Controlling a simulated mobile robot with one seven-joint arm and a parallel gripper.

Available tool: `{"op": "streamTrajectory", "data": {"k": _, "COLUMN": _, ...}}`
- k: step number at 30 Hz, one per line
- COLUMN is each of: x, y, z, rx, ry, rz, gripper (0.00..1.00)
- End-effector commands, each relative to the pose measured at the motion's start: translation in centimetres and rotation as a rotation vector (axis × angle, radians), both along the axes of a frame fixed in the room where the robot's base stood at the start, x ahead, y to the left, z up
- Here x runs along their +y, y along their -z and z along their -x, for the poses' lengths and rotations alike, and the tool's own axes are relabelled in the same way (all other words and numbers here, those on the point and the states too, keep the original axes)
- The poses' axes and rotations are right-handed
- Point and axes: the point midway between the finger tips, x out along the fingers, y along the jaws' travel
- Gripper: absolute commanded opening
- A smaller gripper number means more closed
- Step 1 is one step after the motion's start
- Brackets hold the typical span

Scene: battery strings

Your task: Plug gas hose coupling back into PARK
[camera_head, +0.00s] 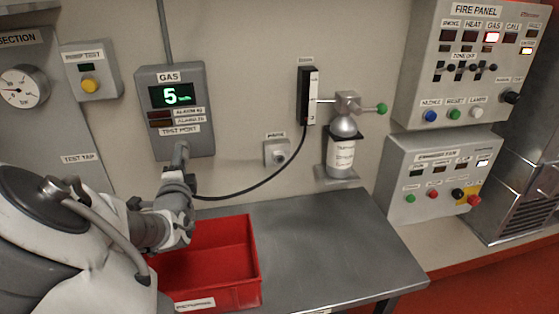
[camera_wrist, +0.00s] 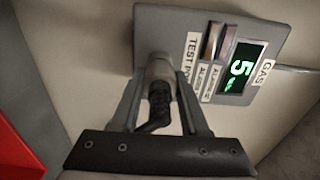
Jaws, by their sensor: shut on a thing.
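My gripper (camera_wrist: 160,112) is shut on the gas hose coupling (camera_wrist: 158,75), a grey cylinder with a black hose end. In the wrist view the coupling's far end meets the test port at the lower edge of the grey GAS detector (camera_wrist: 190,20); how deep it sits is hidden. In the head view the coupling (camera_head: 181,155) shows just under the detector (camera_head: 184,132), whose green display reads 5. The black hose (camera_head: 245,193) runs from my gripper up to the black flow meter (camera_head: 309,95). The PARK socket (camera_head: 277,153) is a small grey wall box to the right, with no coupling in it.
A red tray (camera_head: 257,262) stands on the steel bench (camera_head: 320,245) below my gripper. A gas bottle (camera_head: 341,150) with a green-knobbed valve is in a wall holder right of the PARK box. Control panels hang at the far right. The bench middle is clear.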

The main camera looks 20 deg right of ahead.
Motion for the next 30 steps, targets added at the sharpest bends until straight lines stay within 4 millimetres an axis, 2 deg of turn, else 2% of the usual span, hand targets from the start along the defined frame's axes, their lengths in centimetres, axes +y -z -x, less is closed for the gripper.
{"op": "streamTrajectory", "data": {"k": 30, "x": 0.4, "y": 0.0, "z": 2.0, "rx": -0.001, "ry": 0.000, "rz": -0.001, "gripper": 0.00}}
